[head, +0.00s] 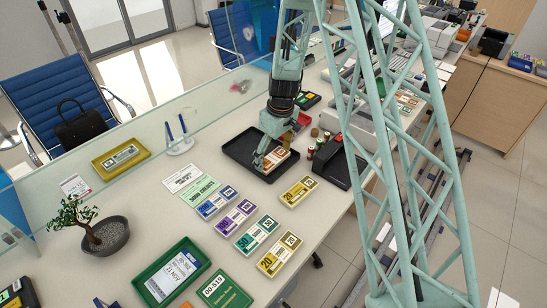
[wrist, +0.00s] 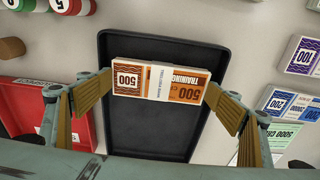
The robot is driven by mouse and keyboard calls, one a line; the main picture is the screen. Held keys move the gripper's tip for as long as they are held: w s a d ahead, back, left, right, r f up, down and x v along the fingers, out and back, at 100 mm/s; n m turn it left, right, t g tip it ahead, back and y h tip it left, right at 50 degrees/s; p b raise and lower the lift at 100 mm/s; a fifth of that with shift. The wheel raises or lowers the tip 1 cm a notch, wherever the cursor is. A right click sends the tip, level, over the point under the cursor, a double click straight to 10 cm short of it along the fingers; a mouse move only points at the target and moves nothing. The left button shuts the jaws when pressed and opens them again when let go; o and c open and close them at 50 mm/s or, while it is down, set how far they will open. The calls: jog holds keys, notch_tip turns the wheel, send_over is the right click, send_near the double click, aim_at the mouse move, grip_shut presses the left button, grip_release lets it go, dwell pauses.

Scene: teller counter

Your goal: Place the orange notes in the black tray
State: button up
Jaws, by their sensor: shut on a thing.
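The orange notes (wrist: 160,80), a banded bundle marked 500, are held by their two ends between the finger pads of my gripper (wrist: 161,88). They also show in the head view (head: 276,158). The black tray (wrist: 150,138) is a shallow rectangular tray under the bundle; in the head view its rim (head: 236,144) shows to the left of my gripper (head: 268,160). The bundle lies over the tray's area, near one end in the wrist view. I cannot tell whether it touches the tray floor.
Blue, purple, teal and yellow note bundles (head: 242,212) lie in front of the tray. A black device (head: 338,160) and small round stacks stand to its right. A red tray (wrist: 72,120) is close by. A glass screen (head: 200,105) runs behind.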

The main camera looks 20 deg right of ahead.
aim_at(276, 160)
jog(key=shift+f, duration=0.15)
dwell(0.3)
jog(key=o, duration=0.9)
jog(key=shift+o, duration=0.2)
jog(key=shift+r, duration=0.25)
notch_tip(276, 160, up, 12)
jog(key=s+p, duration=0.1)
jog(key=shift+d+p, duration=0.3)
jog(key=shift+d, duration=0.1)
jog(key=shift+s, duration=0.15)
